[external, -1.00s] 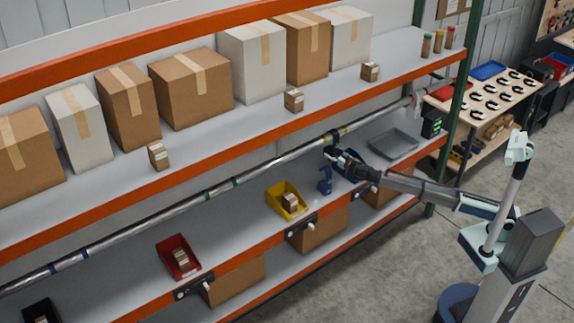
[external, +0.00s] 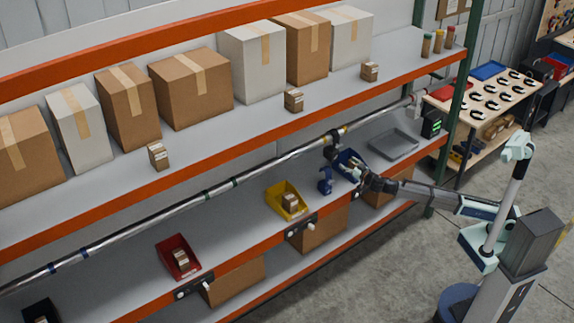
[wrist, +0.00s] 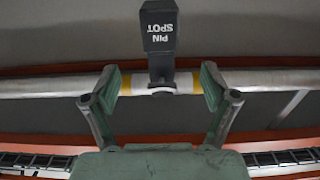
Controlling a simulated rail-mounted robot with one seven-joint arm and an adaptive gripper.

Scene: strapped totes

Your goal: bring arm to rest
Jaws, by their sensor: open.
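My gripper (external: 353,172) is at the end of my outstretched arm, over the front of the middle shelf by the blue tote. In the wrist view my gripper (wrist: 159,80) has its two fingers spread wide with nothing between the tips. A black fixture marked "PIN SPOT" (wrist: 160,28), its lettering upside down, is on the pale pipe (wrist: 50,86) beyond the fingers. In the external view the black fixture (external: 331,147) is on the pipe beside a yellow band, up and left of my gripper and apart from it.
The upper shelf's orange beam (external: 250,130) runs above. The floor (external: 370,270) in front is clear.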

